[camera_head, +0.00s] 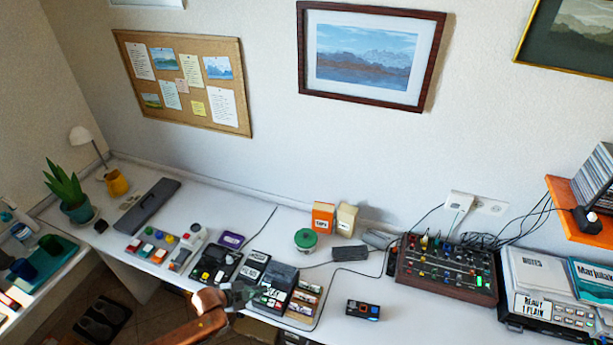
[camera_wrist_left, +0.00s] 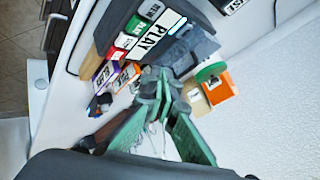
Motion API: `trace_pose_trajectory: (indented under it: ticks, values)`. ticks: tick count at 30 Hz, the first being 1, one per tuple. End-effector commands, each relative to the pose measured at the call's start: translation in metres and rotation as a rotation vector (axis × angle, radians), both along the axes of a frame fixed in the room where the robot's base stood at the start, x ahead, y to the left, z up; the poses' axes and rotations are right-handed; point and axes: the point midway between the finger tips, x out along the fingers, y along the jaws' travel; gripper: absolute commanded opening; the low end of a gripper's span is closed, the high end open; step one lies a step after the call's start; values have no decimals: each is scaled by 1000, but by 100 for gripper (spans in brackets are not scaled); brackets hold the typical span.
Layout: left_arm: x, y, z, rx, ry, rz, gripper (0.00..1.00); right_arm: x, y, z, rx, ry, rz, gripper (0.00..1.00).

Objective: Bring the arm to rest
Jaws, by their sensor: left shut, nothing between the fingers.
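My left arm (camera_head: 195,327) comes in low at the front edge of the white desk in the head view. My left gripper (camera_head: 243,293) is at its end, shut and empty, in front of the dark devices with lettered labels. In the left wrist view the green-grey fingers (camera_wrist_left: 158,88) come together at their tips, with nothing between them. I cannot tell whether the gripper touches anything. My right gripper is not in view.
The white desk (camera_head: 340,320) is partly bare at the front middle. A small black box (camera_head: 363,310) lies there. A mixer panel (camera_head: 447,268) with cables stands at the right. An orange shelf (camera_head: 577,212) with discs is on the right wall. A potted plant (camera_head: 68,190) stands at the left.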

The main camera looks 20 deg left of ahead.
Motion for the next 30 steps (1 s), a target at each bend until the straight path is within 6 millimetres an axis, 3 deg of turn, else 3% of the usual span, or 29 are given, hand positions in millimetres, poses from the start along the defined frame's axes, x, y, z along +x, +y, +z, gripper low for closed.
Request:
trace_pose_trajectory:
  ticks: [3, 6, 10, 13, 21, 30]
  values:
    - [-2, -3, 0, -6, 5, 4, 0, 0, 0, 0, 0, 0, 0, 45]
    - [-14, -19, -2, -32, 35, 33, 0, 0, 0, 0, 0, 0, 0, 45]
    - [-49, -50, 1, -97, 123, 149, 0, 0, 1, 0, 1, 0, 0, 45]
    - [-83, -57, 11, -147, 209, 314, 0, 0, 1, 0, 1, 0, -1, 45]
    - [-161, -21, 36, -207, 366, 726, 0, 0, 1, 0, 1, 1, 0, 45]
    - [-235, 17, 53, -234, 474, 1052, 0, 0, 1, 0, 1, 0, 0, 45]
